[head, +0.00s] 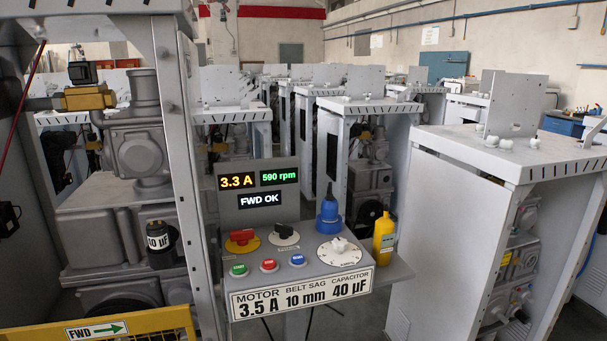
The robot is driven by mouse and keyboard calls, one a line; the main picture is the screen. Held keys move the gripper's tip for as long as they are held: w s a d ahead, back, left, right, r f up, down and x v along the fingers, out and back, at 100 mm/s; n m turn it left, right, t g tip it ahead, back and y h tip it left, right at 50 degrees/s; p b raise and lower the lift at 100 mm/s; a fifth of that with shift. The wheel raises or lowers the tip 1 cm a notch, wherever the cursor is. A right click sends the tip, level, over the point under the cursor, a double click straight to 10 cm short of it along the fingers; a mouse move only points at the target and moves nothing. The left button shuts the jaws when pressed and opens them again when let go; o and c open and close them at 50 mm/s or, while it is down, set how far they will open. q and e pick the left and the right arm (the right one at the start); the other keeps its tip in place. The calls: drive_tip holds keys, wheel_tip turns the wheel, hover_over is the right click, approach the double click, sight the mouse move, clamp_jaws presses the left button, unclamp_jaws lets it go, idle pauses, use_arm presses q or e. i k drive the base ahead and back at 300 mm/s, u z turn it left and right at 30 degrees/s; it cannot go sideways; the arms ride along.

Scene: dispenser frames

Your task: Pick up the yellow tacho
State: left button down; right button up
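Neither of my grippers shows in the head view.
The console carries a display (260,192) reading 3.3 A, 590 rpm and FWD OK, plus several knobs and buttons. A dispenser frame (160,170) with a motor is close at left, above a yellow bar (100,327). A white cabinet (450,210) stands close at right.

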sight(384, 236)
drive_tip(key=z, duration=1.35)
drive_tip(key=i, duration=0.9)
drive_tip(key=u, duration=1.05)
